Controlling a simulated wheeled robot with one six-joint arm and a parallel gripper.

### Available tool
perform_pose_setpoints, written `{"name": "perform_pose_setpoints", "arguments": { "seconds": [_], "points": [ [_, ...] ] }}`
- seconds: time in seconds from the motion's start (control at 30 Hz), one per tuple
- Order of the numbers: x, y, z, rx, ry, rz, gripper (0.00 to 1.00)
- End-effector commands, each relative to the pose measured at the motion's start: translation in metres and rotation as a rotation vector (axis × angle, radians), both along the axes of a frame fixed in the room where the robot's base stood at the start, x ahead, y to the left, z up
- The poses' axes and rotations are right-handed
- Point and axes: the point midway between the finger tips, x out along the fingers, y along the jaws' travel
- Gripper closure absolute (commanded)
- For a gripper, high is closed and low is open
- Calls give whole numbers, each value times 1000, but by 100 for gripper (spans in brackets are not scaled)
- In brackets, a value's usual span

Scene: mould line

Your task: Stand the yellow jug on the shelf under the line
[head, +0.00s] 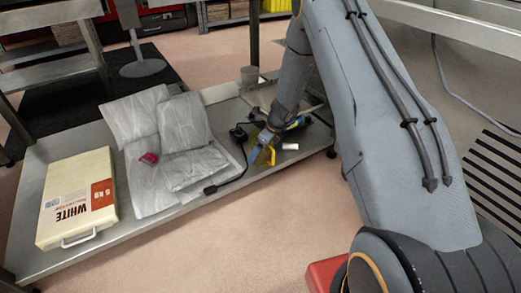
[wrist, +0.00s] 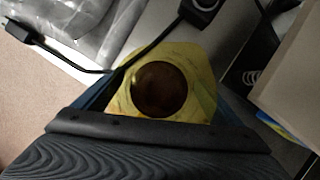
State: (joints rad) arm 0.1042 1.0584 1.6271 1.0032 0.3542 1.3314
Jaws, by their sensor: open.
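The yellow jug (head: 267,156) is low at the front right part of the metal shelf (head: 140,226), mostly hidden by my gripper in the head view. In the wrist view the jug (wrist: 207,64) shows from above, with a round dark opening; it looks upright. My gripper (head: 263,148) reaches down over the jug from above. In the wrist view its blue fingers (wrist: 168,85) are open, one on each side of the jug. I cannot tell whether they touch it. The jug's base and its contact with the shelf are hidden.
Grey plastic bags (head: 185,122) with a small pink item (head: 149,158) lie left of the jug. A black cable with a plug (head: 211,189) runs close beside it. A small white block (head: 290,146) lies just right.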

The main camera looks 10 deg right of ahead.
Motion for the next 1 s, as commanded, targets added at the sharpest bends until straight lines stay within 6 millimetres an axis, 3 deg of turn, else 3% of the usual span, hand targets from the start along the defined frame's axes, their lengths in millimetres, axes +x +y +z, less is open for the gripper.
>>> {"name": "perform_pose_setpoints", "arguments": {
  "seconds": [0.17,0.7,1.0],
  "points": [
    [-3,-3,14,0,-1,0,10],
    [-29,-28,102,0,-1,0,10],
    [-33,-31,114,-1,-1,5,10]
  ]
}}
